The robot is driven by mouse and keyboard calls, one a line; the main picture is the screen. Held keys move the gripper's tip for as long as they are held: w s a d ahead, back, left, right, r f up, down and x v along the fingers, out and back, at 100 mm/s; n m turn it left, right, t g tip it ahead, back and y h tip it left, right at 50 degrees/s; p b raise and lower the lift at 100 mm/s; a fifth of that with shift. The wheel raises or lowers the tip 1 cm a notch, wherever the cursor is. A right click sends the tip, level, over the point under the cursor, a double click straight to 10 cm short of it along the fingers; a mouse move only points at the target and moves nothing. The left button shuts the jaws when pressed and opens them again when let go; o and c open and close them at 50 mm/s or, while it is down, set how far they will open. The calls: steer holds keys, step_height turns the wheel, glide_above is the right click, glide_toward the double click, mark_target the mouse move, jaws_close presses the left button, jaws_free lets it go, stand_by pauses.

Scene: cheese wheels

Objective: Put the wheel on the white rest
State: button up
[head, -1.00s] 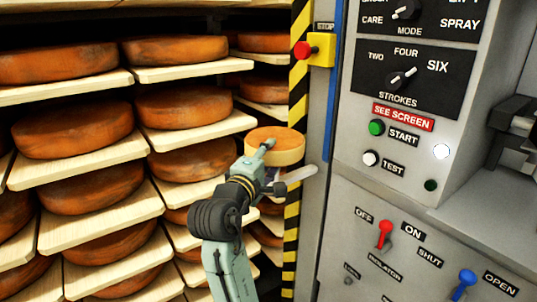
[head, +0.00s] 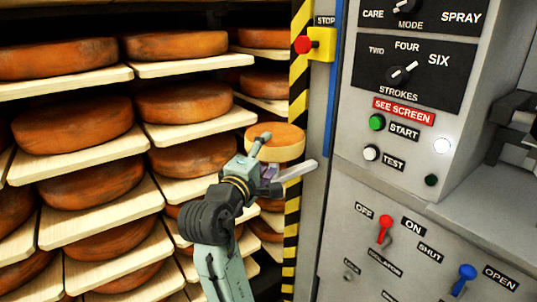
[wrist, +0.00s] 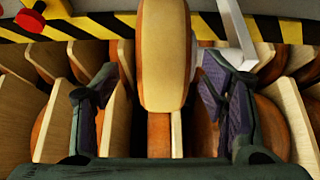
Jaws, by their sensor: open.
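A wheel with an orange-tan top and a paler side (head: 275,143) is just beyond my gripper in the head view, beside the striped post. In the wrist view the wheel (wrist: 163,55) lies between the lines of my open fingers, with a gap on each side. My gripper (wrist: 160,85) is open and empty; it also shows in the head view (head: 268,160). A whitish bar (head: 300,171), perhaps the white rest, juts out just right of my gripper. It also shows right of the wheel in the wrist view (wrist: 237,32). What supports the wheel is hidden.
Racks of large brown wheels on wooden boards (head: 100,152) fill the left. A yellow-black striped post (head: 291,225) and a grey control cabinet (head: 345,215) stand close on the right. A red stop button (head: 303,45) is above. Free room around my gripper is narrow.

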steer(key=b+v, duration=0.1)
steer(key=v, duration=0.8)
steer(key=shift+s, duration=0.35)
steer(key=shift+a, duration=0.15)
